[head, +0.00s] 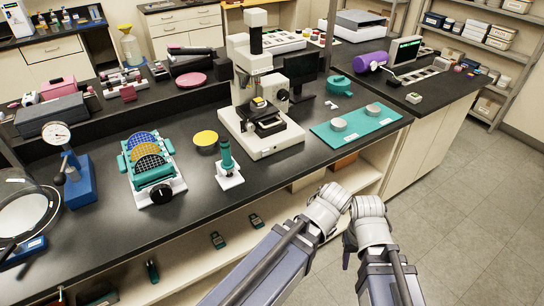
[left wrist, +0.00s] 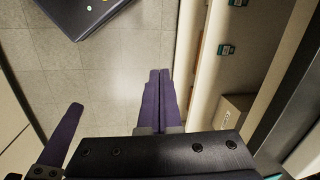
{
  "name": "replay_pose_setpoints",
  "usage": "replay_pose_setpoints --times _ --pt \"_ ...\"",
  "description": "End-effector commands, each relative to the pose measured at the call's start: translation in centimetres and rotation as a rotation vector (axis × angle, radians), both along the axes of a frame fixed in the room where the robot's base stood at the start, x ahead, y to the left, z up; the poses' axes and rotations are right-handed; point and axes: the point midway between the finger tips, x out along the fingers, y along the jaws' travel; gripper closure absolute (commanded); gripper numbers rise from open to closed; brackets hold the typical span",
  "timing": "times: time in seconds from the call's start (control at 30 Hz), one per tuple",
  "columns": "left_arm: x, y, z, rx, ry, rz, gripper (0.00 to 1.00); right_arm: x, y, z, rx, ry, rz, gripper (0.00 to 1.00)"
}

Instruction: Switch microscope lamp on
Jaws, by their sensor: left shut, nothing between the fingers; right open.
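The white microscope-like instrument (head: 262,88) stands upright on the black bench, with a tall column, a dark stage bearing a small yellow piece, and a round knob on its right side. I cannot make out a lamp switch or whether a lamp is lit. My right gripper (head: 349,250) hangs in front of the bench, mostly hidden by its wrist; a dark finger shows. My left gripper (left wrist: 160,98) shows in the left wrist view with its purple fingers together and empty, over the floor in front of the bench. Both are apart from the instrument.
A teal mat (head: 357,123) with two grey discs lies right of the instrument. A small teal stand (head: 228,166), a yellow-topped round dish (head: 205,141) and a rack of coloured wafers (head: 150,160) stand to its left. Open shelves lie under the bench front.

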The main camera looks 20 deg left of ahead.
Motion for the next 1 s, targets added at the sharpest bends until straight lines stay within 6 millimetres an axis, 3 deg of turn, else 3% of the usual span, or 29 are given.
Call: replay_pose_setpoints --times 0.17,0.3,0.5,0.7,1.0 --pt "5.8 4.1 0.1 0.273 -0.039 -0.44 1.0 0.0 0.0 -1.8 0.0 0.0 0.0 0.5" --pt "10.3 7.2 1.9 0.554 0.025 -0.814 1.0 0.0 0.0 -2.8 0.0 0.0 0.0 0.5" --pt "14.8 9.8 5.2 0.9 0.225 -1.209 1.0 0.0 0.0 -3.9 0.0 0.0 0.0 0.5" --pt "16.9 10.7 7.4 1.085 0.392 -1.394 1.0 0.0 0.0 -4.3 0.0 0.0 0.0 0.5" --pt "17.2 10.8 8.0 1.124 0.437 -1.435 1.0 0.0 0.0 -4.3 0.0 0.0 0.0 0.5"
